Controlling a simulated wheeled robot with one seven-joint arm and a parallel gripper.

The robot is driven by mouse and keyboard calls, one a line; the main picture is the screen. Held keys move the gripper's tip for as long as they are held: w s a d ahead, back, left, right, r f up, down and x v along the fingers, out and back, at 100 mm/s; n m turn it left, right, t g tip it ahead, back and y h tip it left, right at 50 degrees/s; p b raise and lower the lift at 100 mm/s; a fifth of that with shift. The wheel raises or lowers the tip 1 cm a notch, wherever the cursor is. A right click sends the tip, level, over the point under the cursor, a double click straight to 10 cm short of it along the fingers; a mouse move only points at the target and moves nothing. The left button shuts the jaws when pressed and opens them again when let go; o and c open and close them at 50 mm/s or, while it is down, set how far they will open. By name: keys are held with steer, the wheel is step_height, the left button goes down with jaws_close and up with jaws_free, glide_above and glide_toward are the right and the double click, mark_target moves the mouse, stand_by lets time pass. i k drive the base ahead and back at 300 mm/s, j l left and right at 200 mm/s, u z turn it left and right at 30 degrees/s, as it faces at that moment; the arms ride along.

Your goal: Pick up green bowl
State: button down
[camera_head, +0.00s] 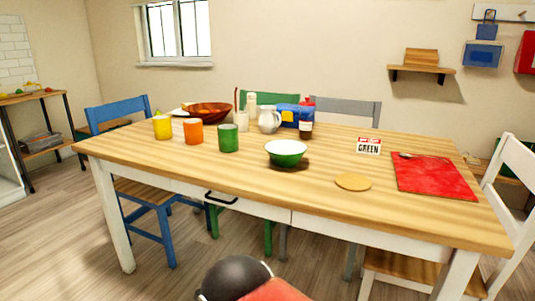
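The green bowl (287,154) stands upright on the wooden table (220,171), near its middle. It is green outside with a pale inside and rim, and a dark patch lies under it on the tabletop. Part of what looks like my own arm, a dark rounded piece with a red part, shows at the bottom of the view, well in front of the table and below its top. My gripper's fingers do not show.
Left of the bowl stand a green cup (228,138), an orange cup (194,131) and a yellow cup (162,127). A jug (269,120) is behind. Chairs surround the table.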

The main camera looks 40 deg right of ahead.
mark_target(283, 153)
steer(key=z, duration=1.25)
